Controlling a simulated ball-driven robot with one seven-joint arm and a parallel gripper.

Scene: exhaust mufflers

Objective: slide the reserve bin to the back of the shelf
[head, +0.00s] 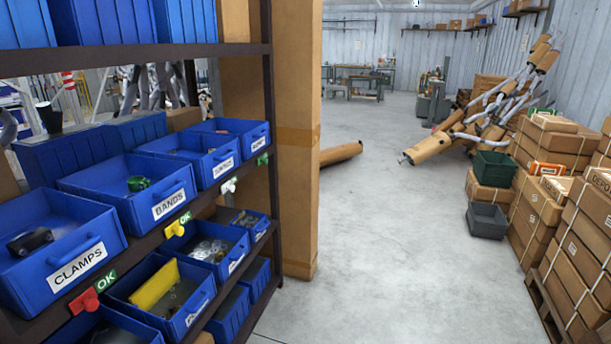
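A dark metal shelf rack (160,238) with blue bins fills the left side. Its middle level holds a front row of open bins: the CLAMPS bin (88,232), the BANDS bin (150,180), and two more whose labels are too small to read. Behind them stand other blue bins (60,163), partly hidden by the front row. I cannot read the word reserve on any bin, so I cannot tell which one is the reserve bin. My gripper is not in view.
A black cup (48,118) stands behind the CLAMPS bin. Red (86,302) and yellow (176,229) tags hang on the shelf edge. A tall cardboard column (298,140) stands beside the rack.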

